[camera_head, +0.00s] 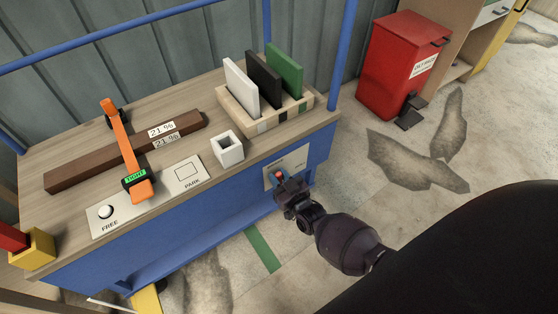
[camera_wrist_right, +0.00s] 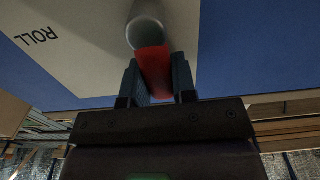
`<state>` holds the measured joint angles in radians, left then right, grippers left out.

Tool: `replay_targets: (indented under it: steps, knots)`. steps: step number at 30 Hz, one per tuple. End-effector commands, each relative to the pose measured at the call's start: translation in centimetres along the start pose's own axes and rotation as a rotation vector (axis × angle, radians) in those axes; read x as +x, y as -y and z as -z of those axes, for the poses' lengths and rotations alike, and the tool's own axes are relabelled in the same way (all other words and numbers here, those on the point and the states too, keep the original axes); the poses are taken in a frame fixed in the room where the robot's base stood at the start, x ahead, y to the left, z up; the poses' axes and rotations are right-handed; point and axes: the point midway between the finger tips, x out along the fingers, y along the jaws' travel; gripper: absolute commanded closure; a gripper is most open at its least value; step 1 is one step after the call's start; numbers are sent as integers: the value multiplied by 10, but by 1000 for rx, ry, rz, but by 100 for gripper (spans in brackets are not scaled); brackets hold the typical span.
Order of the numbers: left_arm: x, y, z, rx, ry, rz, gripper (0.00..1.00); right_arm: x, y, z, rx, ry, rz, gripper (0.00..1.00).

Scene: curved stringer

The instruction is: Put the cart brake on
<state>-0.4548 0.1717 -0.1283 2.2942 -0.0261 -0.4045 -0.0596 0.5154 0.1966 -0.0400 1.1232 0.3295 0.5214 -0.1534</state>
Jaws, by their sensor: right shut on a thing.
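The cart (camera_head: 185,240) is blue with a wooden top. A pale panel (camera_head: 296,160) is on its side, near the right end. The brake lever's orange-red grip (camera_head: 279,174) shows in front of this panel. My right gripper (camera_head: 284,182) is at the panel, shut on the grip. In the right wrist view, the red grip (camera_wrist_right: 153,72) lies between the two dark fingers (camera_wrist_right: 155,85), below a grey round part (camera_wrist_right: 146,30). The word ROLL is on the panel (camera_wrist_right: 70,45) there; the other marking is not readable. My left gripper is not in view.
On the cart top are an orange clamp (camera_head: 122,145) over a brown beam (camera_head: 80,172), a white square cup (camera_head: 228,148) and a rack (camera_head: 312,98) with upright panels. A red bin (camera_head: 395,65) stands at the upper right. A green strip (camera_head: 263,248) marks the floor.

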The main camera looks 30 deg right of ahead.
Motion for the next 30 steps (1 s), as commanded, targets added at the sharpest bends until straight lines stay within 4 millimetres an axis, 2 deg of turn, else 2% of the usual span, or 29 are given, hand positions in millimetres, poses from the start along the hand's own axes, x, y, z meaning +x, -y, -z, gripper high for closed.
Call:
replay_targets:
  steps: [4, 5, 9, 10, 20, 23, 27, 30]
  knots:
    - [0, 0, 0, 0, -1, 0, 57, 0, 0, 0, -5, 0, 2, 100]
    - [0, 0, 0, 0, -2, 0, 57, 0, 0, 0, -5, 0, 2, 73]
    - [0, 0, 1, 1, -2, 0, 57, 0, 0, 0, -4, 0, 2, 52]
    - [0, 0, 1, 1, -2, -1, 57, 0, 0, 0, -4, 0, 2, 49]
    - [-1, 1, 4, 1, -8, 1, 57, 1, 0, 4, -2, -2, 1, 49]
    - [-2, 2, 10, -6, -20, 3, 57, 2, 0, 15, -2, -7, 0, 49]
    - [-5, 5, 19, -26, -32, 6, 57, 4, -1, 43, -3, -14, 0, 49]
    - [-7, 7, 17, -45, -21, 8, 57, 4, -1, 64, -3, -16, 0, 49]
